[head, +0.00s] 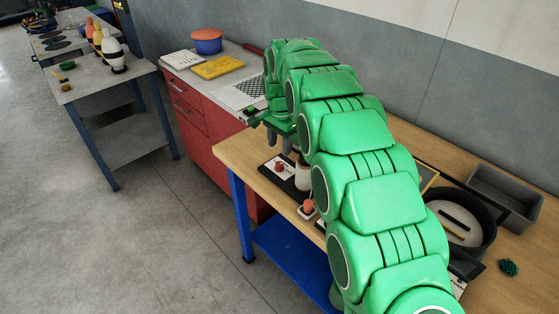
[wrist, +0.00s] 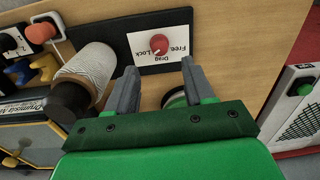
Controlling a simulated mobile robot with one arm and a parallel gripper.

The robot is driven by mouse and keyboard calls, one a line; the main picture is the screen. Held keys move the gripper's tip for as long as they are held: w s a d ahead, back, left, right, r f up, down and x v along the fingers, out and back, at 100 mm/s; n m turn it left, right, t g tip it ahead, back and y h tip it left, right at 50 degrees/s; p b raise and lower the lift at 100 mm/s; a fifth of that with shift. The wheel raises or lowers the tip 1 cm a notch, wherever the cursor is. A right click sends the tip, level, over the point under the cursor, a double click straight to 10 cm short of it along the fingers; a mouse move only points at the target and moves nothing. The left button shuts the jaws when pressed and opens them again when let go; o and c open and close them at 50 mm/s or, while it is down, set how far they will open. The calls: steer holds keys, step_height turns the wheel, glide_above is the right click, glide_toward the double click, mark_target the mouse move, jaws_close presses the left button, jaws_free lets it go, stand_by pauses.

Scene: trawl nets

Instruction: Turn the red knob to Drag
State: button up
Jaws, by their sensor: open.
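The red knob (wrist: 159,44) sits on a white label plate with the words Free, Lock and Drag, which appear upside down in the wrist view. I cannot tell which word the knob points to. The plate is on a dark panel (wrist: 112,38) on the wooden bench; in the head view the knob (head: 278,166) is very small. My gripper (wrist: 158,66) is open and empty. In the wrist view its two fingertips lie just below the plate, one to each side of the knob, apart from it. In the head view my gripper (head: 280,143) is above the panel.
A white twine spool (wrist: 92,66) with a dark end stands close left of my gripper. An orange-red button (wrist: 40,32) is farther left. A red cabinet (head: 192,118) adjoins the bench (head: 240,160). A black pot (head: 462,222) and grey tray (head: 505,192) are at right.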

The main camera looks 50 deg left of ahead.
mark_target(280, 163)
step_height(280, 163, down, 7)
steer(key=shift+f, duration=0.2)
stand_by(0.3)
steer(key=shift+c, duration=0.3)
jaws_close()
